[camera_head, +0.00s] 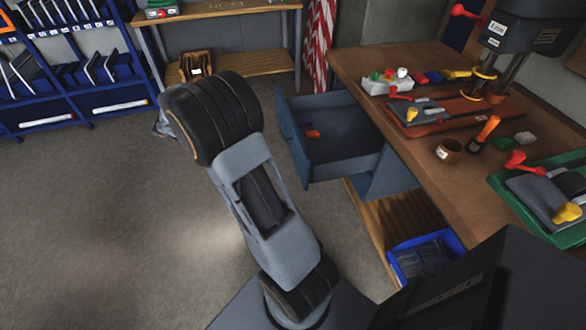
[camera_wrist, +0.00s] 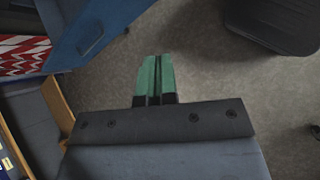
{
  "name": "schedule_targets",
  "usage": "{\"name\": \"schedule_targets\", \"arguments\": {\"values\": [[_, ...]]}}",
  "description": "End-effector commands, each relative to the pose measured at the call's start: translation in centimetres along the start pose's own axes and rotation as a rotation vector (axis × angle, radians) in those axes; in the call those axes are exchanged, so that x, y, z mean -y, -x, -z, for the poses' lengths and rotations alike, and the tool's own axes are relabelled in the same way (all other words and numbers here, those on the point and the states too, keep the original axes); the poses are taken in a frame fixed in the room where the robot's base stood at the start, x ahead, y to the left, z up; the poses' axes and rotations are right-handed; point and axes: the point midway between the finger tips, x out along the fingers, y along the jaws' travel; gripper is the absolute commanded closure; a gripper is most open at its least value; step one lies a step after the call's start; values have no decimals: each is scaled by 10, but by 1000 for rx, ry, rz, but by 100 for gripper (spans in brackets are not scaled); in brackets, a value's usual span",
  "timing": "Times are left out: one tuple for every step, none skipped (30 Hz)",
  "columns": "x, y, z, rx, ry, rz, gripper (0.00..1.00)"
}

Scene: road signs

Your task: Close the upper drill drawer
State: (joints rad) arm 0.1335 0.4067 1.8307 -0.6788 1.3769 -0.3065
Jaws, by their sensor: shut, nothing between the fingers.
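The upper drill drawer (camera_head: 340,150) is blue-grey and stands pulled out from the wooden workbench in the head view. A small orange piece (camera_head: 313,134) and a blue piece lie inside it. In the wrist view a blue panel (camera_wrist: 110,22), which looks like the drawer's front, is at the upper left. My gripper (camera_wrist: 157,58) shows green fingers pressed together, empty, to the right of that panel with a gap of floor between. In the head view my arm stands left of the drawer and hides the gripper.
The workbench (camera_head: 375,65) carries a drill press (camera_head: 515,40), a white parts tray (camera_head: 385,84) and a green tray (camera_head: 505,183). A blue bin (camera_head: 452,240) sits on the lower shelf. Blue racks (camera_head: 70,105) stand at the left. The floor left of my arm is clear.

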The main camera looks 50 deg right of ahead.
Motion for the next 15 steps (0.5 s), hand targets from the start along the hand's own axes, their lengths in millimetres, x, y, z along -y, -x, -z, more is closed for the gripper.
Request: {"name": "schedule_targets", "arguments": {"values": [[-7,-29,23,91,53,-17,100],[-13,-41,32,144,83,-32,100],[-20,-58,44,212,123,-48,100],[-25,-70,52,261,151,-61,100],[-30,-83,60,308,178,-72,100],[-34,-99,70,368,214,-85,100],[-37,-110,77,411,238,-95,100],[-39,-121,84,452,261,-103,100],[-41,-135,92,503,289,-114,100],[-43,-145,98,538,309,-121,100],[-44,-154,103,571,328,-128,100],[-44,-165,109,611,349,-136,100],[-45,-173,113,637,365,-143,100],[-44,-180,117,662,378,-147,100],[-44,-188,121,691,394,-153,100]]}}
